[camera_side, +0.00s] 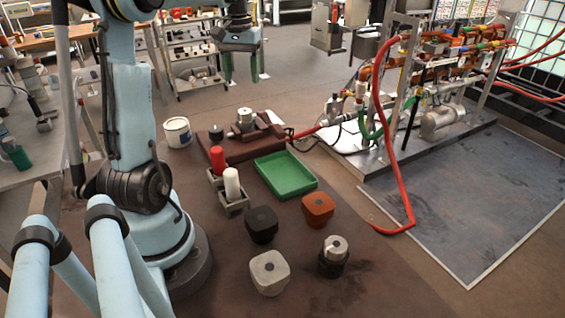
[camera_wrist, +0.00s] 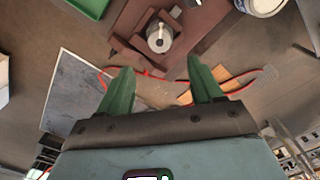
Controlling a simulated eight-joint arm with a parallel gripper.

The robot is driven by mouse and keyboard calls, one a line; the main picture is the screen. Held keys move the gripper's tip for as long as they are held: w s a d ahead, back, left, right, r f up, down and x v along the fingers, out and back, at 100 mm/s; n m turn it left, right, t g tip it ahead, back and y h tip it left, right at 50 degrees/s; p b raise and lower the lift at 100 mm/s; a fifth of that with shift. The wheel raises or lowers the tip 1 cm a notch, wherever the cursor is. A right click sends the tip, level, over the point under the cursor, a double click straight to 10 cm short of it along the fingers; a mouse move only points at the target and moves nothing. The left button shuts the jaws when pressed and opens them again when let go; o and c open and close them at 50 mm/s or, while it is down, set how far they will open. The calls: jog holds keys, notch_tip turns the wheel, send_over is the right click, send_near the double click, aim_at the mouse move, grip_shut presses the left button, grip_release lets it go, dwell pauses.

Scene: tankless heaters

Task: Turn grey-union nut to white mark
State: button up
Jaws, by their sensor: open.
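A grey round fitting (camera_side: 245,119), which looks like the grey union nut, stands upright on a dark red-brown block (camera_side: 216,160). In the wrist view the grey fitting (camera_wrist: 159,39) is seen from above with a dark hole in its middle, on the stepped red-brown block (camera_wrist: 203,25). I cannot make out a white mark clearly. My gripper (camera_side: 241,78) hangs above and apart from the block in the side view. In the wrist view its green fingers (camera_wrist: 159,66) are spread wide with nothing between them, and the fitting lies beyond the fingertips.
A green tray (camera_side: 286,176), a white tub (camera_side: 177,132) and red (camera_side: 217,160) and white (camera_side: 232,183) bottles stand near the block. Black (camera_side: 261,224), orange (camera_side: 318,209) and grey (camera_side: 269,272) blocks sit in front. A red hose (camera_side: 391,150) loops down at right.

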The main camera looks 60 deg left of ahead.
jog(key=shift+r, duration=0.85)
jog(key=d+f+m+t, duration=0.3)
jog(key=d+m, duration=0.2)
jog(key=d, duration=1)
jog(key=d+f+m+t, duration=0.3)
jog(key=d+m+t, duration=0.1)
jog(key=d, duration=1.2)
jog(key=shift+s+d+f+m, duration=0.2)
jog(key=shift+d+f+m, duration=0.1)
jog(key=shift+f+m, duration=0.15)
jog(key=shift+a+r, duration=0.1)
